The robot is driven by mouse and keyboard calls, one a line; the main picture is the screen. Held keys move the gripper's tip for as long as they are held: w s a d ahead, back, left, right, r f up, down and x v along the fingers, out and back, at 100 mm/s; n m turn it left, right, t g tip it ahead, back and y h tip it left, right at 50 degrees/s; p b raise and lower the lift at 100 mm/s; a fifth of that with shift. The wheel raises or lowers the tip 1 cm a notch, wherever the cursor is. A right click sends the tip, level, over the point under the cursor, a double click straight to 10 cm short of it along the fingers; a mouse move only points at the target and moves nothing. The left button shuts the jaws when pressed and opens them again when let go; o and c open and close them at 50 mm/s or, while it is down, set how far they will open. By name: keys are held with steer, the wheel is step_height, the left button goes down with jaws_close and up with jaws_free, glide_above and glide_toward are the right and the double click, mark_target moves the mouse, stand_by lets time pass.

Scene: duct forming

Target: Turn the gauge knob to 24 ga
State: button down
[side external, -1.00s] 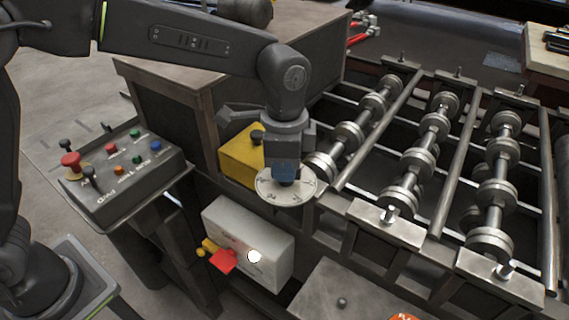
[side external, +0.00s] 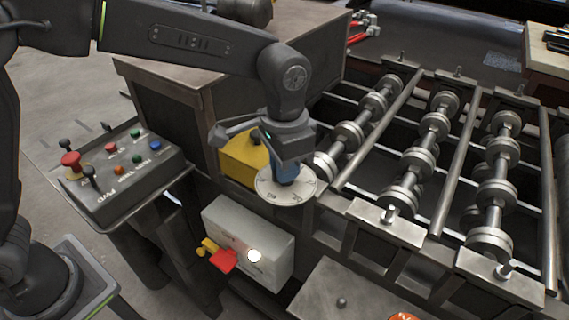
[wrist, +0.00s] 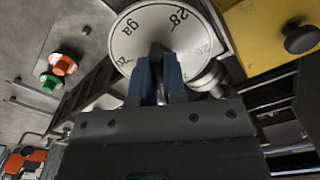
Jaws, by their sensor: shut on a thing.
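The gauge dial is a round pale plate (side external: 308,188) with dark marks, on top of the machine's near left corner. It also fills the top of the wrist view (wrist: 145,32), where "28" and "ga" read clearly; other numbers are faint or partly hidden. My gripper (side external: 287,175) points down over the dial's middle. Its blue fingertips, seen in the wrist view (wrist: 160,78), are shut on the dark knob (wrist: 156,50) at the dial's centre. The fingers hide most of the knob, and I cannot tell which number it points to.
A yellow box (side external: 240,162) with a black knob stands just left of the dial. A pale switch box (side external: 270,262) with a red part hangs below. Rollers (side external: 435,130) fill the right side. A button panel (side external: 125,165) stands at left.

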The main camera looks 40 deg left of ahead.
steer(key=n, duration=0.5)
steer(key=shift+n, duration=0.3)
stand_by(0.4)
steer(key=c, duration=1.2)
jaws_free()
step_height(320, 180, up, 14)
steer(key=shift+f, duration=0.1)
